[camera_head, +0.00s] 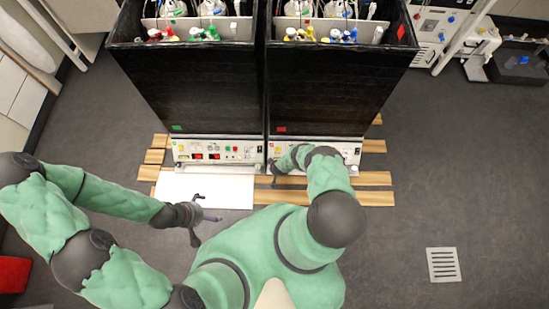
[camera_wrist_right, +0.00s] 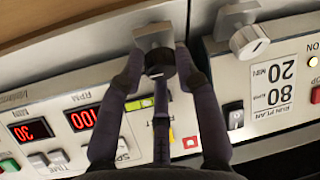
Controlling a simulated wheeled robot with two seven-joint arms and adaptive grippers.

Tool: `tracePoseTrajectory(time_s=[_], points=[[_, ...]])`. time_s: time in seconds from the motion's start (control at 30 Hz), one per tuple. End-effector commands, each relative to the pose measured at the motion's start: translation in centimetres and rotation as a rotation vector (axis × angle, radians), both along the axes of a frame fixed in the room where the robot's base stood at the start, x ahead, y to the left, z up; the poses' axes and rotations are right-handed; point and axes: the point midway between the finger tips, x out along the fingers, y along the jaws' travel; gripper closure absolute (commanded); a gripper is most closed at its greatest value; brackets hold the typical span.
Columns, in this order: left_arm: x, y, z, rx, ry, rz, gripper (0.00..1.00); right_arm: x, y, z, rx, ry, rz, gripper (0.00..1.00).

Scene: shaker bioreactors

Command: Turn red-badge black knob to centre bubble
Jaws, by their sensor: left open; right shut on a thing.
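Two black units stand side by side in the head view. The right one carries a red badge (camera_head: 281,129), the left one a green badge (camera_head: 178,128). My right gripper (camera_head: 274,174) is low at the front, near the gap between the units. A small yellow-green strip (camera_wrist_right: 138,104) shows beside the left finger; I cannot make out a bubble. My left gripper (camera_head: 207,217) is open and empty, away from the units.
A second bracketed grey knob (camera_wrist_right: 250,42) sits across a narrow gap to the right. Panel displays read 30 (camera_wrist_right: 31,129) and 100 (camera_wrist_right: 82,119). A white board (camera_head: 205,191) lies before the left unit. The floor at right is open around a drain (camera_head: 443,265).

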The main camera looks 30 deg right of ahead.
Motion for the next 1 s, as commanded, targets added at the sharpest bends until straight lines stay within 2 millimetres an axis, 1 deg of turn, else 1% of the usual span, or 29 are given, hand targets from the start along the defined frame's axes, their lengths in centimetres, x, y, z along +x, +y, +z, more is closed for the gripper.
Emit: tracePoseTrajectory(time_s=[0.03,0.33,0.37,0.4,0.43,1.0], points=[[0.00,0.00,-0.01,0.000,0.000,0.000,0.00,-1.12,1.20,-0.54,0.019,0.019,0.009,0.99],[0.00,0.00,-0.01,0.000,0.000,0.000,0.00,-1.18,1.20,-0.58,0.020,0.020,0.007,0.99],[0.00,0.00,-0.01,0.000,0.000,0.000,0.00,-1.19,1.20,-0.58,0.020,0.020,0.007,0.58],[0.00,0.00,-0.01,0.000,0.000,0.000,0.00,-1.19,1.19,-0.58,0.020,0.020,0.007,0.47],[0.01,0.00,-0.01,0.000,0.000,0.000,0.00,-1.18,1.19,-0.58,0.019,0.020,0.007,0.46],[0.00,0.00,0.00,0.000,0.000,0.000,0.00,-0.41,0.37,-0.20,0.007,0.007,0.002,0.46]])
